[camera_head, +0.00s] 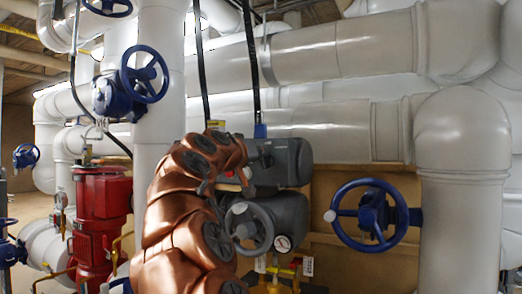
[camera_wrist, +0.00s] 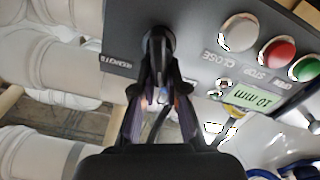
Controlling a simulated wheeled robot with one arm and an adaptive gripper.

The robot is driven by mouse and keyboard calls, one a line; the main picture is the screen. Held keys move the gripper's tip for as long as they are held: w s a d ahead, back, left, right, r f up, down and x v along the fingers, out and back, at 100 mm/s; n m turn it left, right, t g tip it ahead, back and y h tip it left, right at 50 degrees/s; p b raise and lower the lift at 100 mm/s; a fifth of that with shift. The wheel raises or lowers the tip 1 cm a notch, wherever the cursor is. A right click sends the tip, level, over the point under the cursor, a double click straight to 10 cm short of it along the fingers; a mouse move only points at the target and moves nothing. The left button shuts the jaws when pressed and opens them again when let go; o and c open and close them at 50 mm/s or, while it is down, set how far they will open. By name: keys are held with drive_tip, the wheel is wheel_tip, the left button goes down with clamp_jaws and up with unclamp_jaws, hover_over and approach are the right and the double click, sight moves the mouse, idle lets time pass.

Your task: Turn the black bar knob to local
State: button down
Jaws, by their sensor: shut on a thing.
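The black bar knob (camera_wrist: 157,39) is on a dark grey control panel (camera_wrist: 195,50) in the wrist view. My gripper (camera_wrist: 158,50) is shut on it, one dark finger at each side, and the fingers cover much of it. The knob's exact angle is hard to read. In the head view, my copper-coloured arm reaches the grey actuator housing (camera_head: 290,160) and hides the knob and fingers.
White (camera_wrist: 238,30), red (camera_wrist: 278,51) and green (camera_wrist: 305,68) buttons and a small green display (camera_wrist: 251,101) lie right of the knob. A grey handwheel (camera_head: 249,228) and a gauge (camera_head: 283,243) are below the housing. A blue handwheel (camera_head: 345,213) stands to its right. White pipes surround it.

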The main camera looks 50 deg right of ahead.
drive_tip(key=n, duration=0.1)
drive_tip(key=n+p, duration=0.1)
drive_tip(key=n, duration=0.1)
drive_tip(key=shift+w+f, duration=0.1)
drive_tip(key=shift+w, duration=0.15)
drive_tip(key=shift+w+a+f+n+p, duration=0.2)
drive_tip(key=shift+n+p, duration=0.4)
drive_tip(key=shift+n, duration=0.5)
drive_tip(key=shift+w+d+f+n+p, duration=0.1)
drive_tip(key=shift+f+n+p, duration=0.15)
drive_tip(key=shift+n+p, duration=0.6)
drive_tip(key=shift+n, duration=0.45)
drive_tip(key=c, duration=1.2)
unclamp_jaws()
drive_tip(key=shift+a, duration=0.15)
drive_tip(key=v, duration=1.1)
drive_tip(key=shift+s+a, duration=0.15)
drive_tip(key=shift+a, duration=0.25)
